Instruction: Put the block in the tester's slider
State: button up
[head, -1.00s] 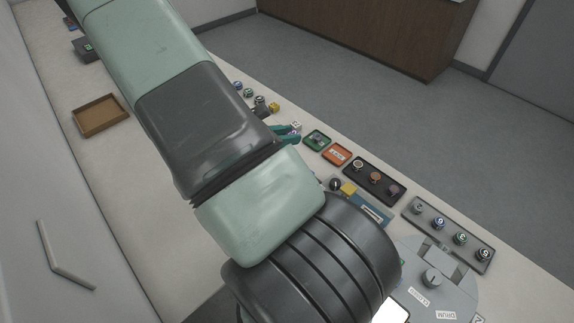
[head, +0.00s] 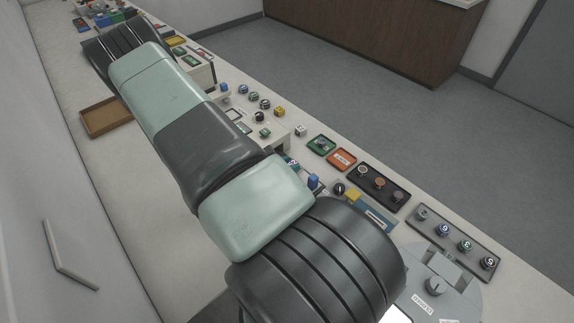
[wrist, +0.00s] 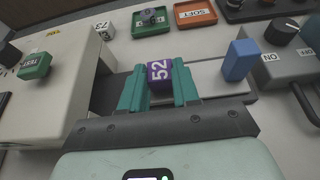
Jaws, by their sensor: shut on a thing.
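The purple block (wrist: 158,73), marked 52, is upright between the teal fingers of my gripper (wrist: 159,86), which is shut on it. The tester (wrist: 45,85) is the pale box at left in the wrist view, with a green TEST button (wrist: 34,66). Its slider (wrist: 210,87) is a grey plate with an upright blue handle (wrist: 240,60), right of the block. The block is at the slider's left end; my fingers hide its underside, so I cannot tell whether it is seated. In the head view my arm hides most of the gripper; the blue handle (head: 313,181) shows beside it.
A white numbered cube (wrist: 103,30) stands behind the tester. Green (wrist: 152,20) and orange (wrist: 188,14) trays lie beyond the block. A black knob (wrist: 282,31) with labels is at right. A wooden tray (head: 108,117) and open bench lie left of my arm.

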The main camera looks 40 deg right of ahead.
jog(key=o, duration=1)
jog(key=shift+f, duration=0.1)
